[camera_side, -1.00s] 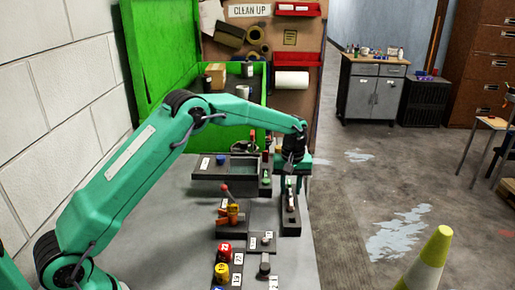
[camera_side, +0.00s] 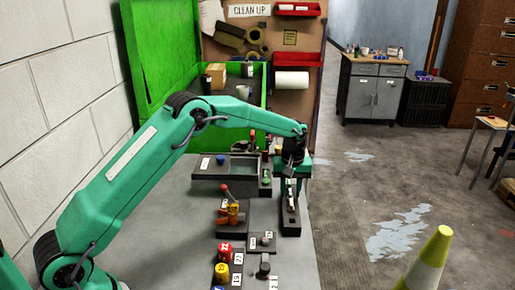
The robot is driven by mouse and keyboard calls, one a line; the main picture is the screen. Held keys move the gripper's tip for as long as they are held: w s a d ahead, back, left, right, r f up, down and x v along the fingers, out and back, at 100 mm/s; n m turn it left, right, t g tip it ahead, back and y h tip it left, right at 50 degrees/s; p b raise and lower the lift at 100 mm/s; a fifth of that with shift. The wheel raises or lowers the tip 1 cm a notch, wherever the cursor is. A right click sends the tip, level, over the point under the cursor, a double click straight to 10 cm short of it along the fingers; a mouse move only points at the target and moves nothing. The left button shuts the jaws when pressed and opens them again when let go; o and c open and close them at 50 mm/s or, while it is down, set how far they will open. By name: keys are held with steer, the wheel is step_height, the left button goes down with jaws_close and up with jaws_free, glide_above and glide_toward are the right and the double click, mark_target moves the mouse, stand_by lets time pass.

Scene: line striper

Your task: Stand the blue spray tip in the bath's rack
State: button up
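The bath (camera_side: 210,173) is a grey block with a recessed basin, beyond the middle of the bench. A dark rack (camera_side: 265,190) with small red and green pieces stands at its right end. A blue-topped piece (camera_side: 218,288) shows at the bottom edge, in line with red and yellow ones, mostly cut off; I cannot tell if it is the blue spray tip. My gripper (camera_side: 291,192) points down over a narrow dark block (camera_side: 291,226), right of the rack. Its fingers are too small to tell whether they are open or hold anything.
A red-handled valve on a dark base (camera_side: 231,232) stands in front of the bath. A red piece (camera_side: 224,249) and a yellow piece (camera_side: 222,272) stand near labels. A grey fitting (camera_side: 264,267) is to their right. The bench's left part (camera_side: 160,240) is clear.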

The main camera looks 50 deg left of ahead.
jaws_close()
steer(key=shift+r, duration=0.8)
stand_by(0.5)
steer(key=shift+r, duration=2.3)
steer(key=shift+r, duration=0.5)
step_height(320, 180, up, 9)
steer(key=s+a, duration=0.3)
steer(key=a, duration=0.5)
steer(key=s+a, duration=0.2)
steer(key=a, duration=0.7)
steer(key=shift+s+d+f, duration=0.1)
steer(key=shift+f, duration=2.6)
